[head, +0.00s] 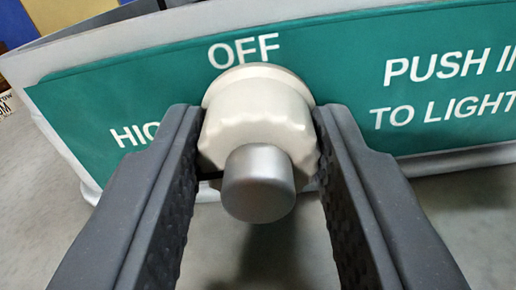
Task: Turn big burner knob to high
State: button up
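The big burner knob (258,120) is cream-white with a ridged rim and a silver cylindrical cap (258,183) at its front. It sits on a green label panel (350,65), directly under the word OFF. Part of a word starting "HIG" shows to its lower left. My gripper (255,135) has one dark grey finger on each side of the knob, with the fingertips at its left and right sides. The inner finger faces lie against or very close to the knob; firm contact is hard to tell. Any pointer mark on the knob is not visible.
The label's right part reads "PUSH I..." and "TO LIGHT...", cut off by the frame. A grey surface (465,215) lies below the panel. Blue and yellow shapes (50,15) and a small sign with lettering (6,105) show at the far left.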

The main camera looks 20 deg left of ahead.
jog(key=shift+m+p, duration=0.4)
jog(key=shift+p, duration=0.05)
jog(key=o, duration=1)
jog(key=shift+b+v, duration=1.1)
jog(key=shift+v, duration=5.75)
jog(key=shift+f, duration=0.1)
